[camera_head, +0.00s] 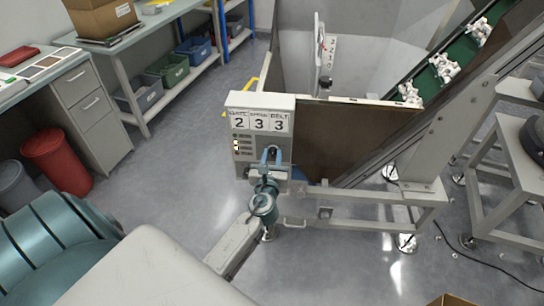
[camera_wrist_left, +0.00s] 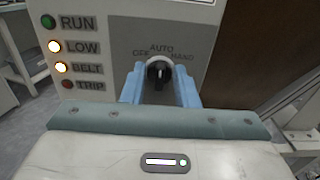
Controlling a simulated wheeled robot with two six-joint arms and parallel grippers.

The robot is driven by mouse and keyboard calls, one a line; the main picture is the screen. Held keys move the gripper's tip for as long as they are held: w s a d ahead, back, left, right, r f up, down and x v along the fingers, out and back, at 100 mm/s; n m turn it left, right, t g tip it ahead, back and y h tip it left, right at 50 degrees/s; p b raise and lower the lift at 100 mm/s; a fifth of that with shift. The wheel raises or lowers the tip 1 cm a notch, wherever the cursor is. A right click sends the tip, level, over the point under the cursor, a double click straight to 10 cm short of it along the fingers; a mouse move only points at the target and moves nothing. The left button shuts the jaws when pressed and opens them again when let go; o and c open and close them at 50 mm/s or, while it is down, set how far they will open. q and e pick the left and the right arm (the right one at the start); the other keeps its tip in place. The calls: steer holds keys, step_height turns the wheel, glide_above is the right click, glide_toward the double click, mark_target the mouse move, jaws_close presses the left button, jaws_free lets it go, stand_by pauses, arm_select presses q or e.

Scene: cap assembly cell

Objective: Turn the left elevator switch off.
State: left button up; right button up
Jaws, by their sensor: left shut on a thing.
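The left elevator switch is a black rotary knob (camera_wrist_left: 159,73) on a grey control box (camera_head: 262,103). Its labels read OFF, AUTO and HAND, and its pale pointer mark appears to face up, toward AUTO. My left gripper (camera_head: 271,156) is at the front of the box. In the left wrist view its light-blue fingers (camera_wrist_left: 159,84) stand on both sides of the knob and are shut on it. The fingers and wrist hide the knob's lower part. My right gripper is not in view.
Beside the knob, the LOW lamp (camera_wrist_left: 60,45) and BELT lamp (camera_wrist_left: 60,67) glow; RUN and TRIP look dim. A green inclined conveyor (camera_head: 434,80) carries white parts at the right. A red bin (camera_head: 57,160) stands at the left. The floor between is clear.

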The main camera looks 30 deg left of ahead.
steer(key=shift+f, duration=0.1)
arm_select(q)
steer(key=n+b, duration=0.1)
steer(key=n, duration=0.2)
steer(key=shift+f, duration=0.1)
steer(key=n+b, duration=0.2)
steer(key=n, duration=0.2)
steer(key=shift+s+a+n, duration=0.1)
steer(key=shift+a+n, duration=0.05)
steer(key=shift+n, duration=0.15)
steer(key=shift+n+b, duration=0.45)
steer(key=shift+n, duration=0.25)
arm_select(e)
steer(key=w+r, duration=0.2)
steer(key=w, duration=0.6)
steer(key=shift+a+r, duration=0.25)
arm_select(q)
steer(key=o, duration=1)
